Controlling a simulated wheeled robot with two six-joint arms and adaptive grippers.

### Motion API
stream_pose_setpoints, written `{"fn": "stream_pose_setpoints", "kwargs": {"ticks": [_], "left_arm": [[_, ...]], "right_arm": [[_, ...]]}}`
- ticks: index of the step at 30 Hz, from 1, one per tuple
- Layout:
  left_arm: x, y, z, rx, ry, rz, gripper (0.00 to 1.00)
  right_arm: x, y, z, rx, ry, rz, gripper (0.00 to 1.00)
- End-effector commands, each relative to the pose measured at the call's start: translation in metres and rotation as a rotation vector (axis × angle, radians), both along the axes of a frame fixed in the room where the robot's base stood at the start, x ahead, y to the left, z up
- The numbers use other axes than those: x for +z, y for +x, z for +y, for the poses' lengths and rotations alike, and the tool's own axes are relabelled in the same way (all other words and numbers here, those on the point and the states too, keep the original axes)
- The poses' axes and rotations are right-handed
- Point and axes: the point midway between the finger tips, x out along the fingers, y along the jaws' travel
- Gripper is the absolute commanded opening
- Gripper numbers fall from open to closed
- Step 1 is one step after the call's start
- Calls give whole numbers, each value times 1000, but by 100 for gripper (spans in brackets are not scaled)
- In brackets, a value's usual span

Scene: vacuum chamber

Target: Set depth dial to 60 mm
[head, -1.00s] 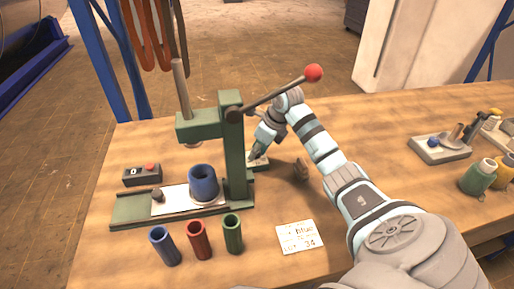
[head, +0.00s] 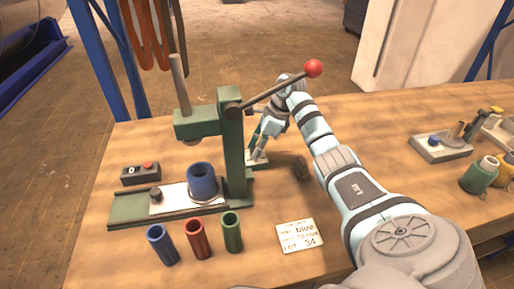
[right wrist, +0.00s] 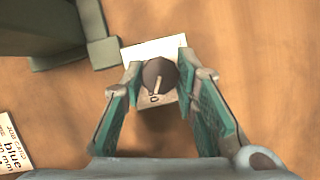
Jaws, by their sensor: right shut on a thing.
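The depth dial (right wrist: 157,73) is a dark round knob with a pale pointer line, on a white plate (right wrist: 150,47) in the right wrist view. My right gripper (right wrist: 168,80) is shut on the knob, one finger on each side. The scale marks are mostly hidden or too small to read. In the head view my right gripper (head: 259,152) is just right of the green press column (head: 234,150), low over the plate; the knob is hidden there. My left gripper is not in view.
The press has a red-ended lever (head: 313,68) above my right arm. A blue cup (head: 201,182) stands on its base. Blue, red and green tubes (head: 197,240) stand in front, beside a card (head: 301,236) reading "blue" and "LOT 34".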

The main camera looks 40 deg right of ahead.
Motion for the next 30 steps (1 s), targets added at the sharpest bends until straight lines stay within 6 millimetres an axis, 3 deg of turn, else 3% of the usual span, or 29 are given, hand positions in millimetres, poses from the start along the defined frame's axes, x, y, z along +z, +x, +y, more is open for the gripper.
{"fn": "stream_pose_setpoints", "kwargs": {"ticks": [8,9,12,23,30], "left_arm": [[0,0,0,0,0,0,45],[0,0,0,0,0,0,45],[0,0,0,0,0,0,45],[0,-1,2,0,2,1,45],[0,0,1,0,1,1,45]], "right_arm": [[0,0,0,1,-1,-1,0],[0,0,0,1,-1,-1,30],[0,0,0,1,-1,-1,46],[6,-1,-2,0,-1,-1,47],[51,-14,-16,-1,-3,-3,47]]}}
